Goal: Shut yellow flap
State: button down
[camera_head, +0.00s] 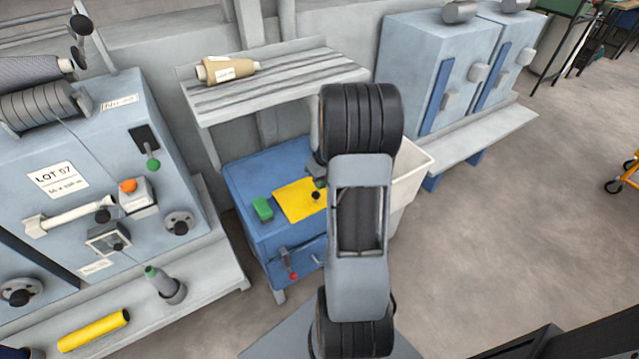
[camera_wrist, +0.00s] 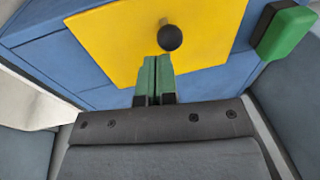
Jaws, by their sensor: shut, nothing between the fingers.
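The yellow flap (camera_head: 299,200) lies on the top of the blue cabinet (camera_head: 258,172), partly hidden behind my arm in the head view. The wrist view shows the flap (camera_wrist: 120,40) as a flat yellow panel with a round black knob (camera_wrist: 170,38) on it. My gripper (camera_wrist: 154,62) is shut and empty, with its green fingertips over the flap's near part, just short of the knob. I cannot tell whether the fingertips touch the flap. In the head view the gripper is mostly hidden by my arm.
A green block (camera_head: 262,209) sits on the cabinet top beside the flap. A white bin (camera_head: 412,166) stands right of the cabinet. A slatted shelf (camera_head: 275,84) with a tan spool (camera_head: 226,69) is above and behind. Blue machines stand on both sides. Open floor lies at right.

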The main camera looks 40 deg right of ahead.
notch_tip(320, 180, up, 12)
jog(key=s+d+p, duration=0.2)
jog(key=shift+d+p, duration=0.3)
jog(key=shift+d, duration=0.05)
jog(key=shift+m, duration=0.3)
jog(key=s+a+r+p, duration=0.3)
jog(key=a+r, duration=0.3)
jog(key=a, duration=0.2)
jog(key=s+a+r+n+t+h+p, duration=0.1)
jog(key=s+a+r+p, duration=0.2)
jog(key=a+r+p, duration=0.3)
jog(key=s+a+r+n+t+p, duration=0.1)
jog(key=s+a+r+p, duration=0.2)
jog(key=a+r, duration=0.4)
jog(key=a+p, duration=0.1)
jog(key=a, duration=0.3)
jog(key=shift+s+r+h+p, duration=0.15)
jog(key=shift+r+h+p, duration=0.15)
jog(key=shift+r+p, duration=0.1)
